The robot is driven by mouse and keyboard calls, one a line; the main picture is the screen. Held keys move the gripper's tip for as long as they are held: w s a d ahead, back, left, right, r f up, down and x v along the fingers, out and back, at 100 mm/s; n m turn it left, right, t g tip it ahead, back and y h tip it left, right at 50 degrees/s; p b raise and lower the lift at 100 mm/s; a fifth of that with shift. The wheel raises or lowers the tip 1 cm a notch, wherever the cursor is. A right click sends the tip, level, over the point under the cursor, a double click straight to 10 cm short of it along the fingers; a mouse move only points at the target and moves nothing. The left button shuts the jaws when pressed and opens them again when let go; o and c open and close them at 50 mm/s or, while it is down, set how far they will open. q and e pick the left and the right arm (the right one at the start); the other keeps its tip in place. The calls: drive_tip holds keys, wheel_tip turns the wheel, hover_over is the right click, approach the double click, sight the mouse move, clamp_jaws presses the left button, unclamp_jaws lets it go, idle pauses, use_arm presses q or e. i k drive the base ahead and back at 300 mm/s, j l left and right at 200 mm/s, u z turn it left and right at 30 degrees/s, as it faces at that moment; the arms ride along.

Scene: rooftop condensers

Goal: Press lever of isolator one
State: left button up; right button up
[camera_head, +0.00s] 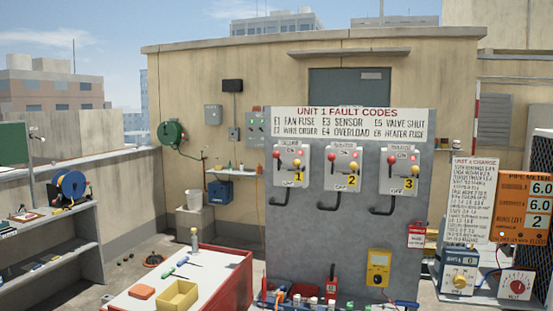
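Isolator one (291,165) is a pale box at the upper left of the grey panel (345,230), marked with a yellow "1". Neither of my grippers is in view.
A red-sided bench (235,275) with a yellow tray (178,296) stands in front, left of the panel. A yellow meter (378,268) is low on the panel, above several small items. Shelves stand at left, gauges (517,284) at right. The space before isolator one looks clear.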

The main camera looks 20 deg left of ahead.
sight(275, 154)
drive_tip(key=i+u, duration=0.2)
drive_tip(key=u, duration=0.75)
drive_tip(key=i+l+u, duration=0.35)
drive_tip(key=i, duration=0.25)
drive_tip(key=i+l+u, duration=0.35)
drive_tip(key=i+l, duration=0.25)
drive_tip(key=l, duration=0.1)
